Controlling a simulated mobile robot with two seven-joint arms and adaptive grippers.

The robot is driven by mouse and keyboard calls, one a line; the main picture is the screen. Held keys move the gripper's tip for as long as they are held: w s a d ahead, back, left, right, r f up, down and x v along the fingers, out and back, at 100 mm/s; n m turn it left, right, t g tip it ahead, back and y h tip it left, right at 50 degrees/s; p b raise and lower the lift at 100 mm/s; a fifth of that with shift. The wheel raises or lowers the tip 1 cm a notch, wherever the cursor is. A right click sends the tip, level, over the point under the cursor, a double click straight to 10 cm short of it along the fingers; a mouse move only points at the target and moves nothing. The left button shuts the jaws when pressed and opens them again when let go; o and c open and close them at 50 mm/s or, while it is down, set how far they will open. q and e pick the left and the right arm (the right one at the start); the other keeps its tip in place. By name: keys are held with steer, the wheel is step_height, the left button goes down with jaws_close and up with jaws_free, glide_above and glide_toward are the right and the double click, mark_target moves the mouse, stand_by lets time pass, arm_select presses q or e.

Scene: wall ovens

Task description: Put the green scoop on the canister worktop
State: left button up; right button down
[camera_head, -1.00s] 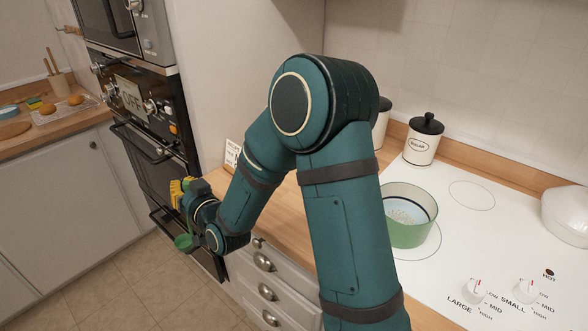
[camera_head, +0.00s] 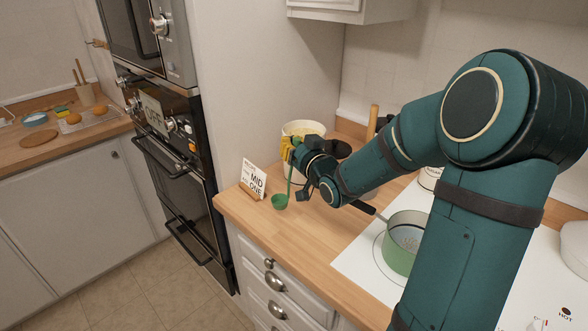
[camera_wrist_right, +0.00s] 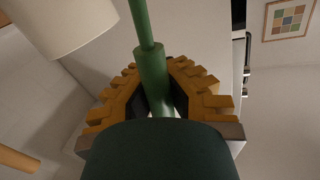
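My right gripper (camera_head: 288,155) has yellow fingers and is shut on the green scoop. The scoop's bowl (camera_head: 279,201) hangs below the fingers, over the wooden canister worktop (camera_head: 310,232) beside the sign card. I cannot tell whether the bowl touches the wood. In the right wrist view the green scoop handle (camera_wrist_right: 152,75) runs between the two yellow fingers (camera_wrist_right: 160,95). A pale canister (camera_head: 302,128) stands behind the gripper, partly hidden by it. My left gripper is not in view.
The sign card (camera_head: 254,178) stands at the worktop's left, near the oven side. A green pot (camera_head: 398,262) sits on the white hob at the right. A black lid (camera_head: 338,149) shows behind my wrist. The worktop's front strip is clear.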

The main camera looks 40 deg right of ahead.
step_height(320, 180, down, 5)
steer(key=shift+r+b, duration=0.15)
steer(key=shift+b, duration=0.25)
steer(key=c, duration=1.1)
jaws_free()
steer(key=shift+c, duration=0.2)
